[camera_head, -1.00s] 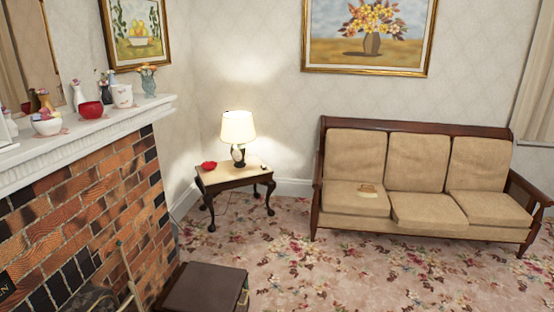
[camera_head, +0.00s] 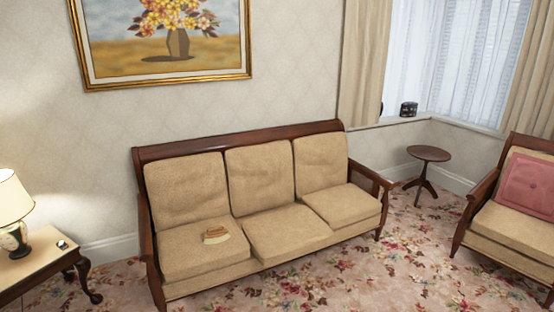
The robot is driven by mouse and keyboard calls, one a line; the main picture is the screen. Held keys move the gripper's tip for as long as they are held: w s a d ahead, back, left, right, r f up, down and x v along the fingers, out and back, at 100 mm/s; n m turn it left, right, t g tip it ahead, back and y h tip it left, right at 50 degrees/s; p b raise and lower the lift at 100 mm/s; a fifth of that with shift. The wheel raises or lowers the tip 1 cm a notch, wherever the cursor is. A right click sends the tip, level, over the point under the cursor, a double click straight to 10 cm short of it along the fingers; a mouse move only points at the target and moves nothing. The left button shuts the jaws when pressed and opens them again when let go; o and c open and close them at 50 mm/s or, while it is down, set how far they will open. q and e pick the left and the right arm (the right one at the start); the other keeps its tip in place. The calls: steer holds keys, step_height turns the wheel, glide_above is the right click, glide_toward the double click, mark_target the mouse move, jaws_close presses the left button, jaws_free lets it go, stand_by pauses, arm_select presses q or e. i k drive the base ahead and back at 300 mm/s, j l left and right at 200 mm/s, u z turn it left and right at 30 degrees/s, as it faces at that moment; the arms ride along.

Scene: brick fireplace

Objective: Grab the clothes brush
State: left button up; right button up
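A small brush-like object (camera_head: 215,235), with a brown top and a pale lower part, lies on the left seat cushion of the beige sofa (camera_head: 188,252). It looks like the clothes brush, but it is small in the view and its details are hard to tell. Nothing covers it. Neither of my grippers shows in the head view.
A side table (camera_head: 38,264) with a lit lamp (camera_head: 14,205) stands left of the sofa. A small round table (camera_head: 428,154) and an armchair with a pink cushion (camera_head: 526,186) stand at the right. The flowered carpet (camera_head: 345,277) in front of the sofa is clear.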

mark_target(217, 235)
steer(key=i+l+z, duration=0.3)
steer(key=i, duration=0.75)
steer(key=i+j+z, duration=0.25)
steer(key=i, duration=0.8)
steer(key=i+l+u, duration=0.15)
steer(key=i+u, duration=0.35)
steer(key=i+l+u, duration=0.35)
steer(key=u, duration=0.15)
steer(key=i+l+u, duration=0.65)
steer(key=u, duration=0.2)
steer(key=i+l+u, duration=0.15)
steer(key=l+u, duration=0.25)
steer(key=i+l+u, duration=0.1)
steer(key=l+u, duration=0.35)
